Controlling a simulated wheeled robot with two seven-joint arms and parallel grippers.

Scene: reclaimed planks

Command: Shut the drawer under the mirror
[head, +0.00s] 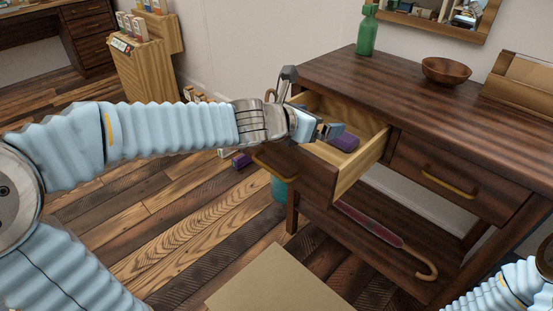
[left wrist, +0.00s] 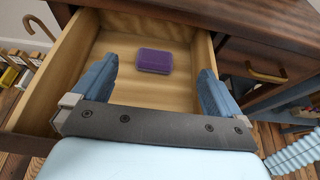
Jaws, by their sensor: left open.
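The left drawer (head: 362,163) of the dark wooden console table (head: 400,85) is pulled out, and its pale inside shows. Its brass handle (head: 272,166) is on the front panel, partly behind my left arm. A purple block (head: 344,141) lies inside; it also shows in the left wrist view (left wrist: 155,61). My left gripper (head: 318,128) is open and empty over the open drawer, with its fingers spread apart in the left wrist view. The mirror (head: 432,14) hangs above the table, cut by the top edge. My right gripper is out of view.
The right drawer (head: 450,180) is shut. A green bottle (head: 367,32) and a wooden bowl (head: 446,71) stand on the tabletop. A red umbrella (head: 370,225) lies on the lower shelf. A tan board or box top (head: 277,285) is in front. Floor shows left of the table.

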